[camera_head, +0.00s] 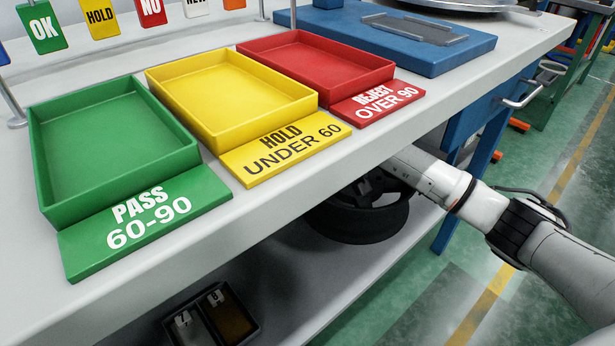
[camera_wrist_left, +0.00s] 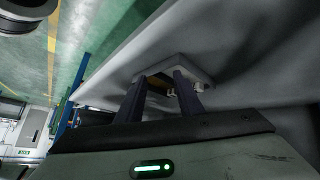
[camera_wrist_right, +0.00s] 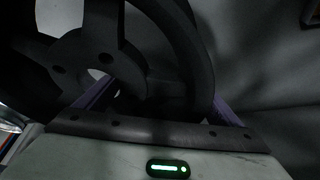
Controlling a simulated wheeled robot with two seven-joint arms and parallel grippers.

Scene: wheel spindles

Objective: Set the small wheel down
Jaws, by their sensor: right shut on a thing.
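The small wheel, a dark spoked wheel with a black tyre (camera_head: 362,222), is under the bench top, low over or on the lower shelf (camera_head: 375,270). I cannot tell whether it touches the shelf. The bench edge hides its top. My right arm reaches in from the right to it. In the right wrist view the wheel (camera_wrist_right: 180,50) fills the space between the fingers of my right gripper (camera_wrist_right: 163,92), which is shut on it. My left gripper (camera_wrist_left: 160,82) shows only in the left wrist view, with its fingers apart and no thing clearly held.
On the bench stand a green PASS tray (camera_head: 180,125), a yellow HOLD tray (camera_head: 215,135) and a red REJECT tray (camera_head: 345,90). A blue board (camera_head: 340,35) lies behind them. A small dark bin (camera_head: 212,315) sits on the lower shelf. A blue bench leg (camera_head: 462,205) stands near my right arm.

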